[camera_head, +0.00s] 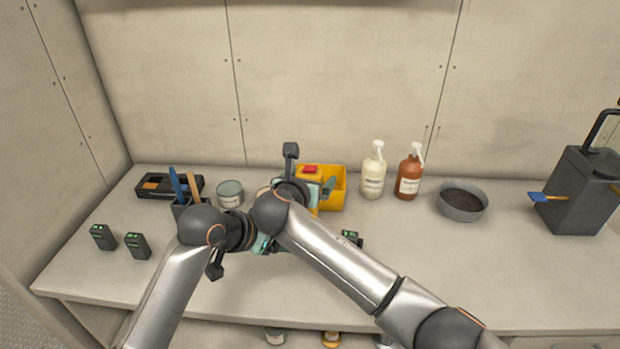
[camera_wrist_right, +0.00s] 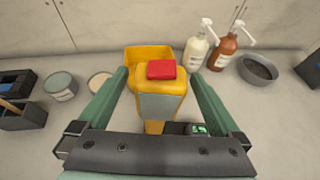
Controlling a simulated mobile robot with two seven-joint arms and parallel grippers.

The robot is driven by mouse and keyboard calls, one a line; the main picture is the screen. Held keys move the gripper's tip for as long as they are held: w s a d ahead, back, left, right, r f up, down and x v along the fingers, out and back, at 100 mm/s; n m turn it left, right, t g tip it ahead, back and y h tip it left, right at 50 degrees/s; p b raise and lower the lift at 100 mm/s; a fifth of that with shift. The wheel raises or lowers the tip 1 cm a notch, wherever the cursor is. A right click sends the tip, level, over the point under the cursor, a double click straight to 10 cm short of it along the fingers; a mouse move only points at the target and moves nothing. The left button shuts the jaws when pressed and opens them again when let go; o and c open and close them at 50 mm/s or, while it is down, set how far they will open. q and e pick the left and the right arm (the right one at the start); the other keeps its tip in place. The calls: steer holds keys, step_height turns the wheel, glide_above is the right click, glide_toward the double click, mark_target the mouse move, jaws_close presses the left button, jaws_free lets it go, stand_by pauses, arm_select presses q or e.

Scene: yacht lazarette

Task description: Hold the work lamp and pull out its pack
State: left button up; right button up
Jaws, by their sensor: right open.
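The yellow work lamp (camera_head: 311,176) with a red top part stands on the bench; in the right wrist view the lamp (camera_wrist_right: 161,100) is upright between my fingers. My right gripper (camera_wrist_right: 164,80) is open around it, a finger on each side, with gaps showing. In the head view my right gripper (camera_head: 308,190) partly covers the lamp. A dark pack with a green display (camera_head: 351,238) is at the lamp's lower right; the pack (camera_wrist_right: 196,129) also shows low in the wrist view. Whether it joins the lamp is hidden. My left gripper (camera_head: 264,243) is lower, mostly behind my arms; its fingers are unclear.
Two similar dark packs (camera_head: 103,237) (camera_head: 137,245) stand at left. A yellow bin (camera_head: 335,190) is behind the lamp. A cup with tools (camera_head: 181,208), a tin (camera_head: 230,194), two pump bottles (camera_head: 373,172) (camera_head: 409,175) and a grey bowl (camera_head: 462,203) are nearby. The front right bench is clear.

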jaws_close()
stand_by(0.8)
stand_by(0.4)
stand_by(0.7)
stand_by(0.6)
